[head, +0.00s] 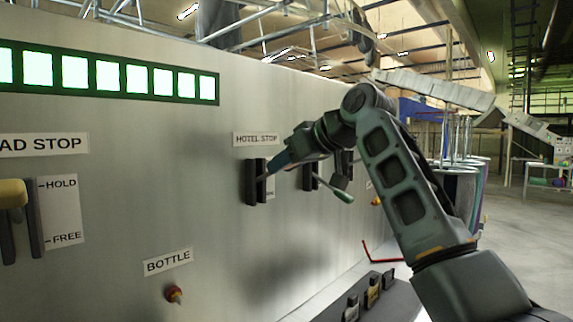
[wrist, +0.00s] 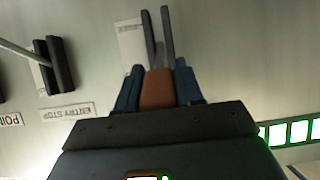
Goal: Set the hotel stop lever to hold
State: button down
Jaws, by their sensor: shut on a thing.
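The "HOTEL STOP" label (head: 256,139) is on the grey panel, above a dark upright slotted bracket (head: 250,185) that carries the hotel stop lever. My gripper (head: 276,164) is at the front of this bracket and hides most of the lever in the head view. In the wrist view my gripper (wrist: 158,88) has its two blue fingers closed on the sides of an orange-brown lever handle (wrist: 158,86). The bracket's two dark plates (wrist: 168,35) stand just beyond it, beside a white card (wrist: 130,42). The card's words are hidden or unreadable, so I cannot tell the lever's setting.
A neighbouring lever with a green handle (head: 343,196) sticks out just right of my gripper. The "ENTRY STOP" label (wrist: 68,112) is upside down in the wrist view. Left are a yellow-handled lever (head: 12,194), its "HOLD"/"FREE" card (head: 61,212) and a red-tipped knob (head: 173,294) under "BOTTLE".

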jog(key=shift+r, duration=0.2)
jog(key=c, duration=0.8)
grip_release()
jog(key=shift+w+f, duration=0.1)
jog(key=b+v, duration=0.2)
jog(key=v, duration=0.5)
jog(key=shift+s+d, duration=0.25)
